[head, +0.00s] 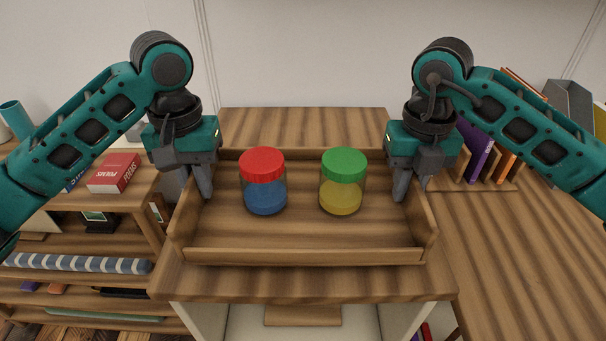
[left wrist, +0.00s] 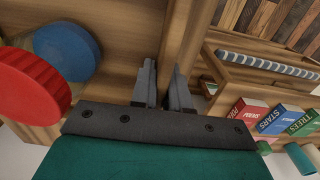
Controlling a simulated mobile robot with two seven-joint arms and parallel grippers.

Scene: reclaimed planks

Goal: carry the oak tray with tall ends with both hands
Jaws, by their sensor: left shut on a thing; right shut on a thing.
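The oak tray with tall ends (head: 305,255) is over the wooden top of a cabinet; I cannot tell whether it touches the top. Two jars stand in it: one with a red lid and blue contents (head: 263,182), one with a green lid and yellow contents (head: 342,182). My left gripper (head: 206,192) is shut on the tray's left end wall, and the left wrist view shows its fingers (left wrist: 163,88) on both sides of that wall (left wrist: 185,35). My right gripper (head: 400,195) is shut on the right end wall, whose gripped part is partly hidden by the fingers.
The cabinet top (head: 300,122) shows behind and in front of the tray. A shelf at left holds a red book (head: 114,173) and a striped roll (head: 80,263). At right, a wooden surface (head: 500,260) is clear in front, with books (head: 482,155) at its back.

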